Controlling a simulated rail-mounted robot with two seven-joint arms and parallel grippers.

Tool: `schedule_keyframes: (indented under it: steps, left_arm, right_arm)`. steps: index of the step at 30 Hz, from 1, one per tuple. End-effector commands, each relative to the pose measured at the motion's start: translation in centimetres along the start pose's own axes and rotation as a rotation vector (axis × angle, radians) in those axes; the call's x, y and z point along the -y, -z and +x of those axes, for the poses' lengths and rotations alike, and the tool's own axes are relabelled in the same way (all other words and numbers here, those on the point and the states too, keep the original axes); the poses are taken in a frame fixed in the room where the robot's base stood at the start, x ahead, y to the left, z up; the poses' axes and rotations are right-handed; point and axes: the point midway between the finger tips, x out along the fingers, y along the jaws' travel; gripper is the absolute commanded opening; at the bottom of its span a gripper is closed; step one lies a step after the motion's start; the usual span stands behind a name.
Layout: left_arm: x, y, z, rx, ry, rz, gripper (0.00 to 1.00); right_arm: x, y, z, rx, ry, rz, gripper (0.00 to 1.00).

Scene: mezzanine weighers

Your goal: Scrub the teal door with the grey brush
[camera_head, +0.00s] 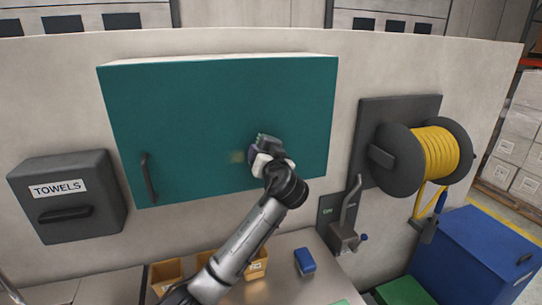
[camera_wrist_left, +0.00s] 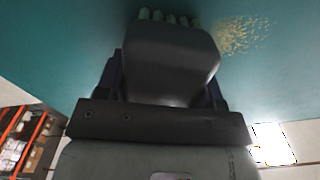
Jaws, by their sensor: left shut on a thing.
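The teal door (camera_head: 210,115) is the front of a wall cabinet, shut, with a dark handle at its lower left. A yellowish speckled stain (camera_head: 237,157) marks its lower middle; in the left wrist view the stain (camera_wrist_left: 240,35) lies just right of the brush. My left gripper (camera_head: 270,164) is shut on the grey brush (camera_head: 257,148), at the door's lower right part. In the left wrist view the grey brush (camera_wrist_left: 172,62) has its pale bristles toward the door; whether they touch it I cannot tell. My right gripper is not in view.
A towel dispenser (camera_head: 68,197) hangs at the left. A yellow hose reel (camera_head: 425,157) and a lever valve (camera_head: 344,232) are at the right. Below, the counter (camera_head: 285,287) holds yellow bins (camera_head: 165,272) and a blue block-like item (camera_head: 304,261).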

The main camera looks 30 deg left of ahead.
Motion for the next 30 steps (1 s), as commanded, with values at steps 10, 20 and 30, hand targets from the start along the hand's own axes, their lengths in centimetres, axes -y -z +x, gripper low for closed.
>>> schedule_keyframes:
  steps: [10, 20, 30]
  left_arm:
    - [1.8, -0.7, 0.0, 0.002, 0.003, 0.0, 0.43]
    - [3.8, -1.5, -0.1, 0.001, 0.004, -0.001, 0.43]
    - [5.4, -2.0, -0.2, 0.001, 0.001, -0.001, 0.43]
  right_arm:
    - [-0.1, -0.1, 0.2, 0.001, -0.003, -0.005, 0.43]
    - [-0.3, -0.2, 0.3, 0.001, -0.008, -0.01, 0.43]
    - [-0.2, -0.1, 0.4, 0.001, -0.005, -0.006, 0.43]
